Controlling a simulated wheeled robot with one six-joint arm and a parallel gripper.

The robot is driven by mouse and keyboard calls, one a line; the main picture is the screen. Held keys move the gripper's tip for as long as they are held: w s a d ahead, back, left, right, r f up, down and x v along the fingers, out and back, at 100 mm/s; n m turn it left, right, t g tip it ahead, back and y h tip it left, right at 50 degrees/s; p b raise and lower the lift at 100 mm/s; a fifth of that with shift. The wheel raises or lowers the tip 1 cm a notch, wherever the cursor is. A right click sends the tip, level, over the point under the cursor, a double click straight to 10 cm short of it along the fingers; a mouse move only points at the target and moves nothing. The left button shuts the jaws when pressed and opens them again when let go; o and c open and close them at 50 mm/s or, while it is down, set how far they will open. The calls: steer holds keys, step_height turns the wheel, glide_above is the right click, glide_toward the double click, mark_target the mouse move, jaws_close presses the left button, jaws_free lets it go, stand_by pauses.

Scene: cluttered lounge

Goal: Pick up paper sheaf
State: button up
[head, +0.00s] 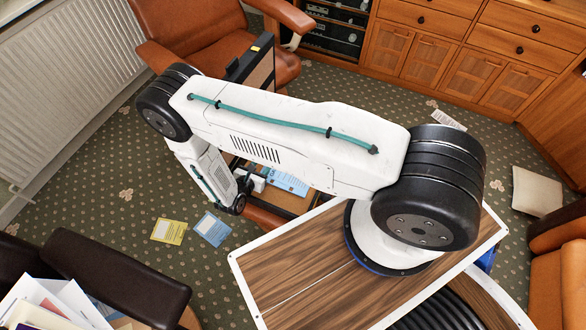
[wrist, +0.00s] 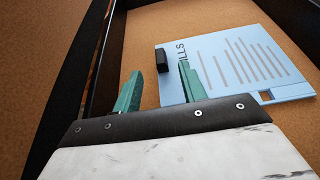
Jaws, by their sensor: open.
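A light blue paper sheaf (wrist: 240,65) with printed lines, the letters "ILLS" and a black clip lies flat on a tan surface in the wrist view. In the head view it shows as a pale blue patch (head: 289,184), partly hidden by my arm. My gripper (wrist: 160,70) is open, with two green fingers apart. The right finger overlaps the sheaf's left edge near the clip in the picture; the left finger is over bare tan surface. I cannot tell whether the fingers touch the sheaf. Nothing is between the fingers except the view of the clip and surface.
A dark raised rim (wrist: 97,75) borders the tan surface at left. In the head view, yellow (head: 168,231) and blue (head: 212,229) sheets lie on the carpet.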

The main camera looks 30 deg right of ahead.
steer(key=x, duration=0.7)
steer(key=shift+w+d, duration=0.1)
steer(key=shift+d, duration=0.05)
jaws_close()
